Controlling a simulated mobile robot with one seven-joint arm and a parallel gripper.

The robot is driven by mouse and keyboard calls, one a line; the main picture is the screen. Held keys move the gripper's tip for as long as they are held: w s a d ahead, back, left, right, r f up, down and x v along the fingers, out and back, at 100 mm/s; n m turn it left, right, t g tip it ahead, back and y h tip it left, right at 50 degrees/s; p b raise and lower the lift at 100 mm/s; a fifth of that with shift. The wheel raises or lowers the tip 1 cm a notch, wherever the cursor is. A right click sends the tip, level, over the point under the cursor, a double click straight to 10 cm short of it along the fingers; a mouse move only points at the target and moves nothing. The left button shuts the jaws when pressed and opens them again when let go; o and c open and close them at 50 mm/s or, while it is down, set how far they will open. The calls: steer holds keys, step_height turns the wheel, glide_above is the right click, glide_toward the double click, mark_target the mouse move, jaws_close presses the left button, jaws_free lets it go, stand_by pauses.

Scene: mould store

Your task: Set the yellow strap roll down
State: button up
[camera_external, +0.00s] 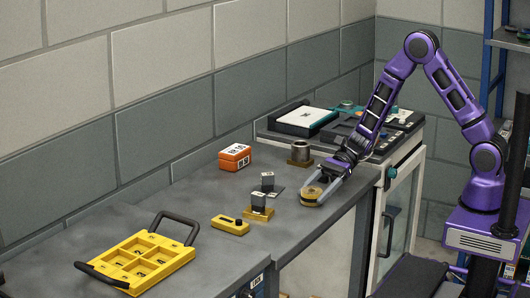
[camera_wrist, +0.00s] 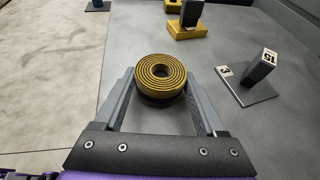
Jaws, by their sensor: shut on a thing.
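The yellow strap roll (camera_wrist: 160,86) is a flat spiral coil with dark lines between its turns and a hole in the middle. It lies level between the two grey fingers of my gripper (camera_wrist: 160,73), which is shut on it from both sides. A dark band shows under its near edge. In the external view the roll (camera_external: 311,195) is at the grey worktop's (camera_external: 190,200) front edge side, held by my gripper (camera_external: 318,191) low over the surface. I cannot tell whether its underside touches the worktop.
Left of the roll stand a dark block on a yellow base (camera_external: 259,213), another upright dark block (camera_external: 267,180) on a plate, and a yellow piece (camera_external: 230,225).

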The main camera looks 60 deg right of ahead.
steer(key=shift+f, duration=0.2)
steer(key=o, duration=1.5)
steer(key=shift+r, duration=0.1)
steer(key=shift+r, duration=0.2)
steer(key=p+v, duration=0.1)
steer(key=v, duration=1.1)
